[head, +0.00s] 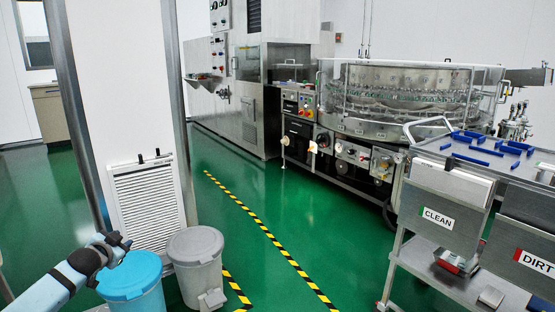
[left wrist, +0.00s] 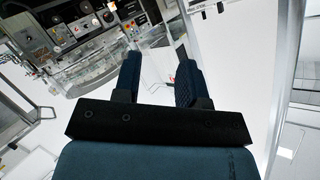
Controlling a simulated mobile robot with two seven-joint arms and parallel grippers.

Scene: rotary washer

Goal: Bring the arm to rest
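My left arm comes in from the lower left of the head view. Its gripper (head: 118,243) is raised over the blue-lidded bin, apart from the washer and the trolley. In the left wrist view the two dark fingers of the left gripper (left wrist: 158,75) stand apart with nothing between them, so it is open and empty. My right gripper shows in neither view.
A blue bin (head: 132,278) and a grey bin (head: 196,245) stand by the white pillar (head: 118,80). A metal trolley (head: 455,277) with CLEAN and DIRTY holders is at right. The rotary washer (head: 400,95) stands behind. Green floor (head: 235,190) between is clear, with striped tape.

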